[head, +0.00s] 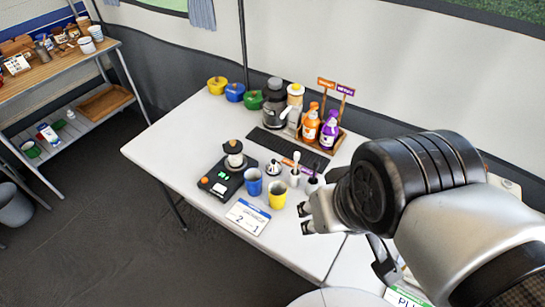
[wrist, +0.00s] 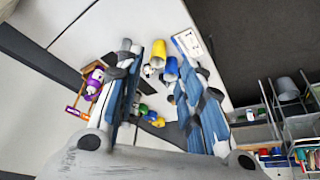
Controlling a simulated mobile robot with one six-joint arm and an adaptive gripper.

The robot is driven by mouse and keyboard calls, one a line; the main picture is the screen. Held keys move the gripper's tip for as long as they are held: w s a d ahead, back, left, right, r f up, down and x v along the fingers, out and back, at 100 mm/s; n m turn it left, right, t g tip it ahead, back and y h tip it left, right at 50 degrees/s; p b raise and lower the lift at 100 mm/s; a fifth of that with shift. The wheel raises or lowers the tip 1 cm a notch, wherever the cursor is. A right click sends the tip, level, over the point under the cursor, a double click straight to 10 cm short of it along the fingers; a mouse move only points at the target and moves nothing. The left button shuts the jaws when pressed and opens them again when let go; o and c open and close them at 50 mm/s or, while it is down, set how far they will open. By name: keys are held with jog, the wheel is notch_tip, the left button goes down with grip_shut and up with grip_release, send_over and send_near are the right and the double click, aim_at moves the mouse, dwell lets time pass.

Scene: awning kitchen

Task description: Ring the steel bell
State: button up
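The steel bell (head: 273,169) appears as a small silver dome with a dark top. It stands on the white table (head: 165,140), behind the blue cup (head: 253,182) and yellow cup (head: 277,194). My gripper (head: 306,217) is above the table's front, to the right of the yellow cup and apart from the bell. In the wrist view, its two blue-padded fingers (wrist: 160,85) are spread with nothing held between them. The cups show beyond the fingers there; the bell is too small to make out surely.
A black scale with a grinder (head: 228,175) stands left of the cups. White holders with brushes (head: 295,175) stand right of the bell. Syrup bottles (head: 320,130) and a dark machine (head: 275,105) are behind. A number card (head: 247,216) lies in front.

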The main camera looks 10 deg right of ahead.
grip_shut()
dwell(1.4)
